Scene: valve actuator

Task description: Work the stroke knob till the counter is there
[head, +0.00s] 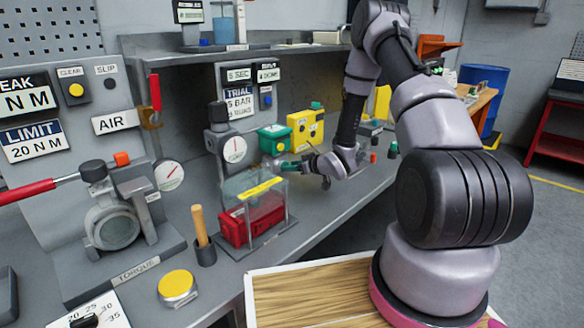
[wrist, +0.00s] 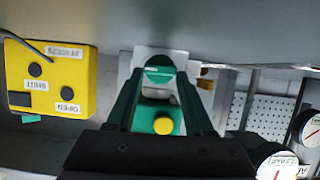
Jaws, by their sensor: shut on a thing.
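My gripper (head: 291,166) reaches to the bench in front of a small green box (head: 273,138). In the wrist view its two dark green fingers (wrist: 160,75) close in on a rounded green knob (wrist: 158,61) and are shut on it. A green block with a yellow round button (wrist: 163,126) shows between the fingers, nearer the wrist. In the head view the knob is hidden or too small to make out at the fingertips.
A yellow box with buttons (head: 306,130) stands right beside the green box; it also shows in the wrist view (wrist: 50,78). A clear guarded stand with a red block (head: 252,219) is left of the gripper. A gauge (head: 234,149) stands behind that stand.

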